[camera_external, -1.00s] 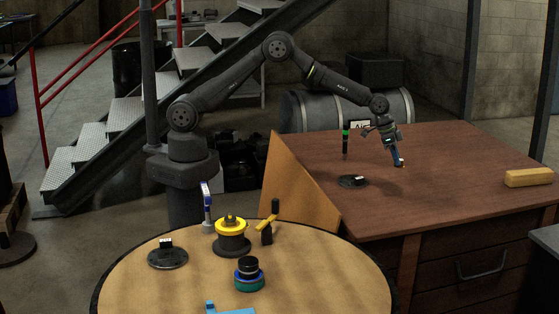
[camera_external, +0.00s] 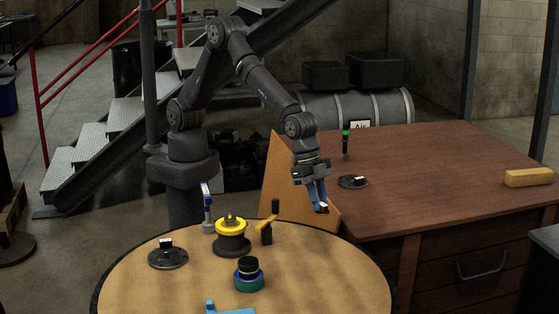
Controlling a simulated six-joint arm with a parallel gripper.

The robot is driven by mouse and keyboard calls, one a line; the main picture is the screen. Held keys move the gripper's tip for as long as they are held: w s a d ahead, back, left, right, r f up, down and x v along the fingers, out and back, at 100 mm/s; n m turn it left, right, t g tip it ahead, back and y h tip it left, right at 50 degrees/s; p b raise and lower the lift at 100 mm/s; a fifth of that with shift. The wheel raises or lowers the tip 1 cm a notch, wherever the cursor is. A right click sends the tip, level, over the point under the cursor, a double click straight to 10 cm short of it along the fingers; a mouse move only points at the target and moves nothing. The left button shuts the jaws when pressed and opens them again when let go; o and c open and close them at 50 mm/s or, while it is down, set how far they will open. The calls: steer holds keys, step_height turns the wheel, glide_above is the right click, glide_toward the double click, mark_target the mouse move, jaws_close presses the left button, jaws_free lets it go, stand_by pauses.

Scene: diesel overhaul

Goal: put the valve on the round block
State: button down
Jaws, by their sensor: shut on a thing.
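My gripper (camera_external: 319,196), with blue fingers, is shut on a small pale part (camera_external: 322,209), mostly hidden between the fingertips. It may be the valve, but it is too small to tell. The gripper points down near the right edge of the round table, in front of the slanted wooden board. Several round pieces are in view, and I cannot tell which is the round block: a yellow-topped dark one (camera_external: 231,236), a black one on a teal base (camera_external: 249,274), and a dark disc with a white piece (camera_external: 168,257).
A black piece with a yellow lever (camera_external: 267,222) and a blue-and-white upright piece (camera_external: 207,208) stand on the round table (camera_external: 320,280). The wooden desk (camera_external: 440,175) holds a small dark disc (camera_external: 352,182), a green-banded black upright piece (camera_external: 346,141) and a yellow block (camera_external: 528,177).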

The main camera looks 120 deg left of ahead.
steer(key=s+d+r+m+h, duration=0.2)
steer(key=s+d+m, duration=0.3)
steer(key=s+d, duration=1.75)
glide_above(248, 262)
steer(key=s+a, duration=0.1)
steer(key=shift+g, duration=0.4)
step_height(248, 262, down, 7)
steer(key=shift+a+r, duration=0.1)
steer(key=shift+a, duration=0.05)
steer(key=shift+f, duration=2)
steer(key=shift+f, duration=0.1)
steer(key=c, duration=1.8)
jaws_free()
steer(key=shift+f, duration=0.1)
steer(key=o, duration=0.4)
